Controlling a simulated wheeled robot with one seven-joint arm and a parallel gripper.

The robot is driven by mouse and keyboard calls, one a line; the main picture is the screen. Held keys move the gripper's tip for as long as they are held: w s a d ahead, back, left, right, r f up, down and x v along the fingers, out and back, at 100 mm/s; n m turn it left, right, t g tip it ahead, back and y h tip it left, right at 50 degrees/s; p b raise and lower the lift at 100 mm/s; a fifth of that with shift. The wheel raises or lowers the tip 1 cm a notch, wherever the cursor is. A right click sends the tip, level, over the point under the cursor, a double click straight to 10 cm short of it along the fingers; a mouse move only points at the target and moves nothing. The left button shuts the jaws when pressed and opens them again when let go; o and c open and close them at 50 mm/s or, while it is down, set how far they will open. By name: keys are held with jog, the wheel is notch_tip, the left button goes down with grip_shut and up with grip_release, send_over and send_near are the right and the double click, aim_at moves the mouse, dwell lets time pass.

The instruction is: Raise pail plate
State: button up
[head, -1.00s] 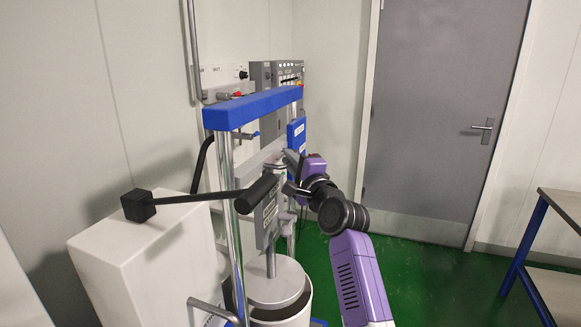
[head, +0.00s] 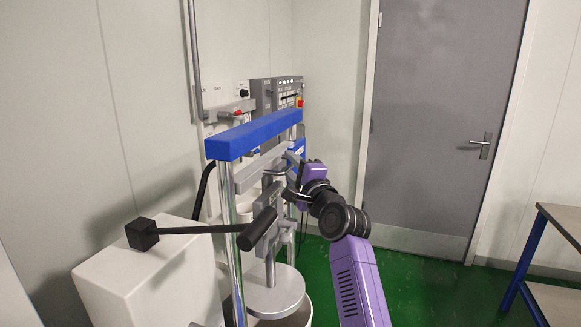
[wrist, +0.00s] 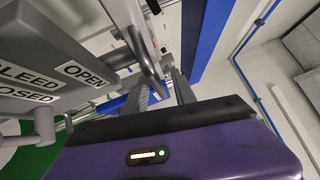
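The round grey pail plate (head: 272,293) hangs level on its rod above the pail (head: 300,318) in the head view, and the pail's dark inside shows below its edge. A grey valve body (head: 270,203) sits above the plate. My gripper (head: 287,174) is beside the upper part of this assembly, at a grey handle bar. In the wrist view, the two grey fingers of my gripper (wrist: 162,90) stand apart, with a chrome bar (wrist: 143,45) reaching toward the space between them. Whether the fingers press on the bar is not clear.
A blue crossbar (head: 253,134) tops two chrome columns. A long lever with a black grip (head: 257,229) sticks out in front. A control panel (head: 285,92) is behind. A white box (head: 145,275) stands left, a table (head: 562,222) right. Green floor lies open before the grey door (head: 430,120).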

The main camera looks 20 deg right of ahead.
jog(key=shift+f, duration=0.15)
jog(key=s+d+b, duration=0.1)
jog(key=s, duration=0.6)
jog(key=shift+s+f, duration=0.3)
jog(key=shift+f, duration=0.15)
